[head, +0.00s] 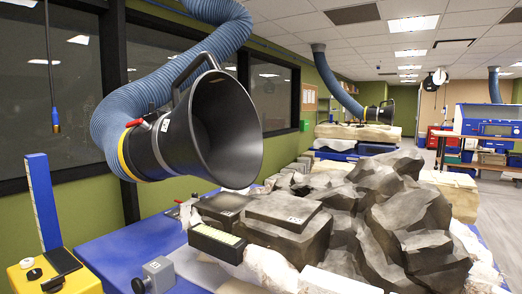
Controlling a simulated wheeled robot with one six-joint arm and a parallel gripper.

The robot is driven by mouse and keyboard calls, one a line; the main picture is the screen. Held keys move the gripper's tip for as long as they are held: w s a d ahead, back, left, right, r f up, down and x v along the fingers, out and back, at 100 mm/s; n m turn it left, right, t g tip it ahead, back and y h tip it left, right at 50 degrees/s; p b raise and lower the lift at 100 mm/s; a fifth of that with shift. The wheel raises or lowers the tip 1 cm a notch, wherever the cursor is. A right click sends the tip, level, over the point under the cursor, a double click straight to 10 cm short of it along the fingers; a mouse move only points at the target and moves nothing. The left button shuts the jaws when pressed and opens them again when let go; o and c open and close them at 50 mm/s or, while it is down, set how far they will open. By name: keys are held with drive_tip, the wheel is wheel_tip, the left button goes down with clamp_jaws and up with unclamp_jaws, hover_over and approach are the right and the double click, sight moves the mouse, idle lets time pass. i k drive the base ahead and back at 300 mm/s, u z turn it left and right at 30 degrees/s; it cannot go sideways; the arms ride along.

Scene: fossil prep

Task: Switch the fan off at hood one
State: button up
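A large black extraction hood (208,122) hangs at centre left on a thick blue hose (130,105). It has a yellow ring, a red lever (134,123), a carry handle on top and a small white label (165,124) too small to read. Its mouth faces right, above dark rocks. A small grey box (159,272) with a dark round knob (139,285) sits on the blue table below it. I cannot tell whether this is the fan switch, or whether the fan is on. My gripper is not in view.
Dark rocks (395,215) crowd the blue table (130,245). A yellow block with a blue upright (42,205) stands at the lower left. A cable with an orange-tipped end (56,127) hangs at the left. A second hood (380,114) is farther back. Open floor shows at the far right.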

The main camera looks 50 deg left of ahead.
sight(152, 103)
drive_tip(key=u, duration=3.4)
drive_tip(key=k, duration=0.95)
drive_tip(key=z, duration=0.95)
drive_tip(key=i, duration=0.95)
drive_tip(key=u, duration=0.05)
